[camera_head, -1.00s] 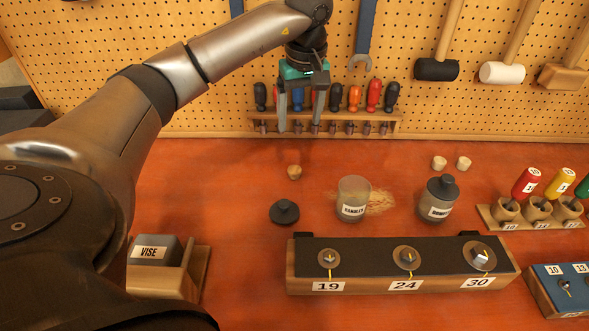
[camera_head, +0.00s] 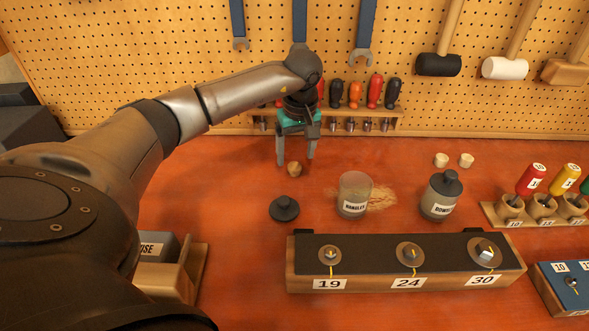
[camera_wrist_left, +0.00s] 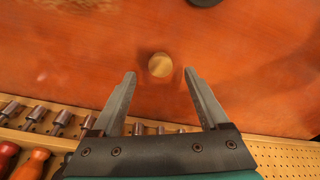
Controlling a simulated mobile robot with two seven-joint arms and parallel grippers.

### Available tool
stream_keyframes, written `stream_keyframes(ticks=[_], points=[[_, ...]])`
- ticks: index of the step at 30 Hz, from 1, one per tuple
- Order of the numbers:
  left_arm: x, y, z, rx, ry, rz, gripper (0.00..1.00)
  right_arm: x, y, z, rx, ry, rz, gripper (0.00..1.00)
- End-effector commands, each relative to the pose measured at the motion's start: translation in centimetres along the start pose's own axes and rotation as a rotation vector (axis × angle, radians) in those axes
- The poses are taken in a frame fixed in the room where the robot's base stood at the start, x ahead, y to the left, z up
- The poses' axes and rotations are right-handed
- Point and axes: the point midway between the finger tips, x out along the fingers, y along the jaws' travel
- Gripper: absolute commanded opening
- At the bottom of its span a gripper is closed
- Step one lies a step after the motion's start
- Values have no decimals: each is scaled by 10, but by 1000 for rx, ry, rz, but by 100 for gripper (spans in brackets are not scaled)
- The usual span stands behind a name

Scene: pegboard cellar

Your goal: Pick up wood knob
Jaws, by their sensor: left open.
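A small light wood knob (camera_head: 294,170) lies on the red-brown bench, behind the round black lid. In the left wrist view the knob (camera_wrist_left: 160,65) shows as a round pale disc just beyond the fingertips, centred between them. My left gripper (camera_head: 295,163) points down over the knob with its fingers apart on either side in the picture. It also shows in the left wrist view (camera_wrist_left: 158,75), open and empty. Two more wood knobs, a left one (camera_head: 441,159) and a right one (camera_head: 466,160), lie together farther right. My right gripper is not in view.
A black lid (camera_head: 284,208) and a jar labelled HANDLES (camera_head: 354,195) stand in front of the knob. A lidded jar (camera_head: 440,196) is farther right. A screwdriver rack (camera_head: 380,121) is behind; a block numbered 19, 24, 30 (camera_head: 440,287) is in front.

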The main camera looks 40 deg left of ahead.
Motion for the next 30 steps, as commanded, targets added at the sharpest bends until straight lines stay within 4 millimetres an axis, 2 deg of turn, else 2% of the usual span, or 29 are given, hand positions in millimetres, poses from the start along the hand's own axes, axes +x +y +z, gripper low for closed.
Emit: stream_keyframes(ticks=[3,6,13,30], points=[[22,-1,1,1,-4,-3,78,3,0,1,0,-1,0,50],[34,-1,1,0,-2,-2,78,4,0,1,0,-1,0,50],[36,-1,0,1,0,-1,78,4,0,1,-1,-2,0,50],[35,-1,0,1,0,-1,15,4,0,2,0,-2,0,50]])
